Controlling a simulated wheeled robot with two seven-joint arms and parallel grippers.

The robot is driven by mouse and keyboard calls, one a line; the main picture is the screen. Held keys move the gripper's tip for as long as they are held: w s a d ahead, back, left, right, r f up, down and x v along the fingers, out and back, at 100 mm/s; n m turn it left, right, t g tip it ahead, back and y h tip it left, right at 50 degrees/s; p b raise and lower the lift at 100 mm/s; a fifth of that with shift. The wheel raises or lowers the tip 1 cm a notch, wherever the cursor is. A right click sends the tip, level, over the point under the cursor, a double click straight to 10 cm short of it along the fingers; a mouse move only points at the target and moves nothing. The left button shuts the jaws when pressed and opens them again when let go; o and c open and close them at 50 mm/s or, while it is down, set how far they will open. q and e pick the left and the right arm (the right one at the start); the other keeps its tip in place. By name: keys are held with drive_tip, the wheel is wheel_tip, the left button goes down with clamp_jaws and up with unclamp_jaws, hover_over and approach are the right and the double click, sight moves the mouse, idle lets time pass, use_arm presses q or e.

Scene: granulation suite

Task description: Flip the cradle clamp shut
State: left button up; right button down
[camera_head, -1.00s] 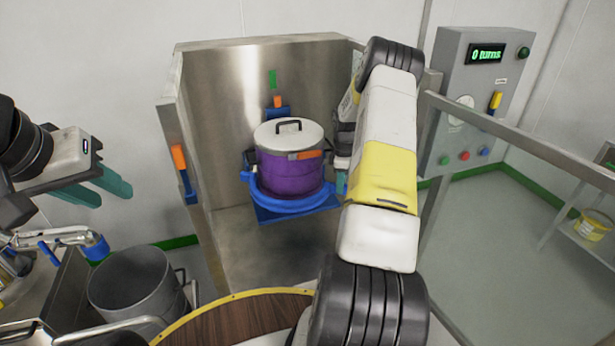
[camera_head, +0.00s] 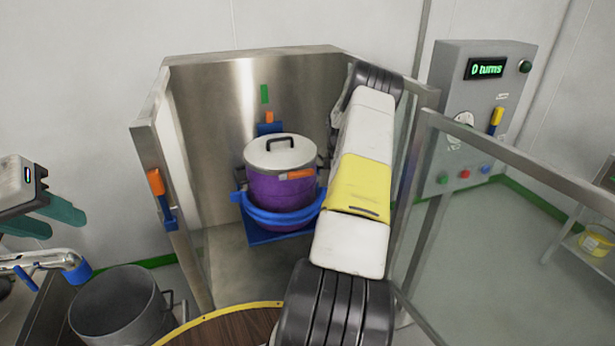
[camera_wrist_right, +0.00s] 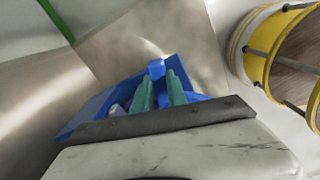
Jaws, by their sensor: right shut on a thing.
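The blue cradle (camera_head: 262,222) holds a purple drum (camera_head: 280,192) upright inside the steel enclosure. The drum has a pale lid (camera_head: 282,150) with a black handle and an orange tab at the front right. My right gripper (camera_wrist_right: 160,82) is hidden behind its own arm in the head view. In the right wrist view its teal fingers are shut on a blue clamp handle (camera_wrist_right: 156,68) beside other blue cradle parts (camera_wrist_right: 88,112). I cannot tell how far the clamp is turned. My left gripper (camera_head: 45,218) is open and empty at the left edge, well away from the cradle.
A steel enclosure wall (camera_head: 205,90) stands behind and left of the drum. A post with an orange-and-blue latch (camera_head: 160,195) is at its left. A control panel (camera_head: 455,110) reads 0 turns. A metal bin (camera_head: 115,305) and a yellow-rimmed round top (camera_head: 225,325) are in front.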

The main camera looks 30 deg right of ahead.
drive_tip(key=c, duration=1.3)
unclamp_jaws()
drive_tip(key=shift+r, duration=3.85)
